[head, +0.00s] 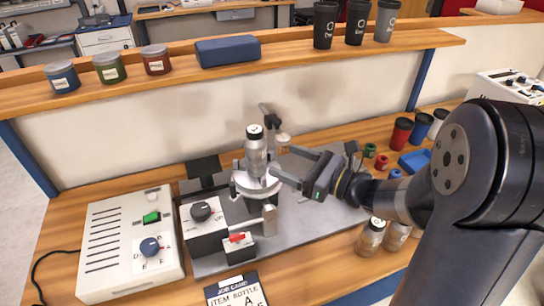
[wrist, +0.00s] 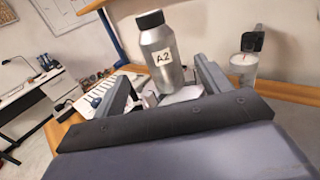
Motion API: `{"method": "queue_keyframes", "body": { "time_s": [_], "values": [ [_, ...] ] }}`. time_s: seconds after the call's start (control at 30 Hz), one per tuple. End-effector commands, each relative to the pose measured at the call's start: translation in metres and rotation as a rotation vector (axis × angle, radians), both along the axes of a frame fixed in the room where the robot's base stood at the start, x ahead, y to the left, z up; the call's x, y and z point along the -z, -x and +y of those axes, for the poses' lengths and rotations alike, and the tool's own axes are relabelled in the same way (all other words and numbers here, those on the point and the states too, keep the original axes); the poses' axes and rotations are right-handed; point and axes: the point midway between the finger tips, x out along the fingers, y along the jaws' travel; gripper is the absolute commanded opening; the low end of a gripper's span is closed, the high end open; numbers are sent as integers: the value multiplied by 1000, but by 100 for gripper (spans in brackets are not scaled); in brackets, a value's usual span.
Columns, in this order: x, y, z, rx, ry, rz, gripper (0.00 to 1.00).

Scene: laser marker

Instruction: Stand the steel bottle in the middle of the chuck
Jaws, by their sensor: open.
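The steel bottle (head: 257,158) has a black cap and stands upright on the pale round chuck (head: 243,186), by the look of it near its middle. In the wrist view the bottle (wrist: 161,58) shows a label reading A2. My gripper (head: 281,163) is open beside the bottle, on its right in the head view. In the wrist view the two fingers are spread, with the bottle beyond and between them. I cannot tell whether a finger touches it. The bottle's base and part of the chuck (wrist: 183,95) show between the fingers.
The chuck sits on a fixture with a black knob (head: 201,211) on a grey plate. A white control box (head: 128,245) is at left, a job card (head: 237,291) in front. Jars (head: 371,236) and cups (head: 402,133) are at right. A shelf (head: 215,72) runs behind.

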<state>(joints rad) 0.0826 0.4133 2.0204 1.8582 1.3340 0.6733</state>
Motion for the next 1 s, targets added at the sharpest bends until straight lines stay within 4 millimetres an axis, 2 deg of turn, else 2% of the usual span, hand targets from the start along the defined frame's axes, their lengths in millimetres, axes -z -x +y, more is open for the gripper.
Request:
{"method": "queue_keyframes", "body": {
  "time_s": [0.1, 0.3, 1.0],
  "values": [
    [1, 6, -13, 2, 0, 0, 73],
    [0, 11, -23, 1, 1, 0, 73],
    [0, 11, -23, -1, 1, 0, 73]
  ]
}}
